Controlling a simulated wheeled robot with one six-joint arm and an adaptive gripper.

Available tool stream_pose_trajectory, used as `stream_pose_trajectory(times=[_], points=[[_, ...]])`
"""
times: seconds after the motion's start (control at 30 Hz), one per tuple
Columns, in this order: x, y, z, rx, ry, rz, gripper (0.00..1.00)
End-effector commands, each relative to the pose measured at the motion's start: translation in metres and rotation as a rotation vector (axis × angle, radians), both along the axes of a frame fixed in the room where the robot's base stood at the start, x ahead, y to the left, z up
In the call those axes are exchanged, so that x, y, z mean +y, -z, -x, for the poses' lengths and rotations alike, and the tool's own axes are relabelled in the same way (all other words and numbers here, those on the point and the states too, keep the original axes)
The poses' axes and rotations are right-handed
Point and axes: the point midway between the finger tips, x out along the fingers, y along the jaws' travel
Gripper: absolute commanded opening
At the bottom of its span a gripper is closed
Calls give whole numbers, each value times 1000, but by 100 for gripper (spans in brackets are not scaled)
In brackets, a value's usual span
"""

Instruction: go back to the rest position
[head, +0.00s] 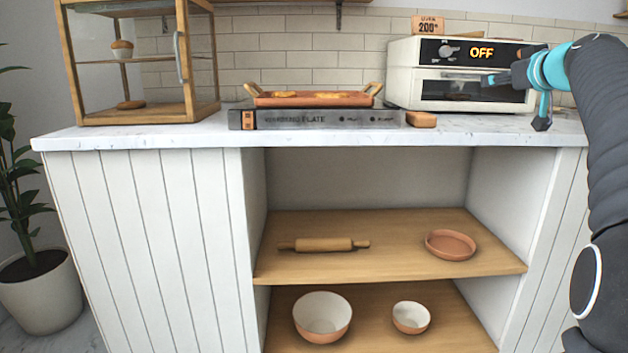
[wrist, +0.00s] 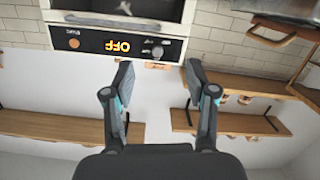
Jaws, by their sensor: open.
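My gripper (head: 515,76) is at the right in the head view, in front of the white oven (head: 405,75) on the counter. In the wrist view my gripper (wrist: 157,80) shows its two fingers well apart with nothing between them. The oven also shows upside down in the wrist view (wrist: 190,12). Its door looks closed and its display (head: 481,52) reads OFF. I cannot tell whether a fingertip touches the oven front.
A warming plate (head: 315,119) bears an orange tray (head: 313,99) with pastries. A wood display case (head: 140,113) stands left. Shelves below hold a rolling pin (head: 324,245), a dish (head: 450,245) and two bowls (head: 322,316). The counter's left front (head: 140,139) is clear.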

Motion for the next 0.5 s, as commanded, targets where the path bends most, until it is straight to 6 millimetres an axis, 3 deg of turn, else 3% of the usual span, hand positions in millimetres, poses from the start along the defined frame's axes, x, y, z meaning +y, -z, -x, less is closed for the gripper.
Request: stream_pose_trajectory(times=[0.13, 0.27, 0.37, 0.5], points=[[-4, 59, 5, 141, 41, -131, 57], [12, 123, 30, 317, 97, -268, 57], [39, 170, 60, 459, 146, -355, 57], [81, 227, 116, 637, 214, -422, 57]])
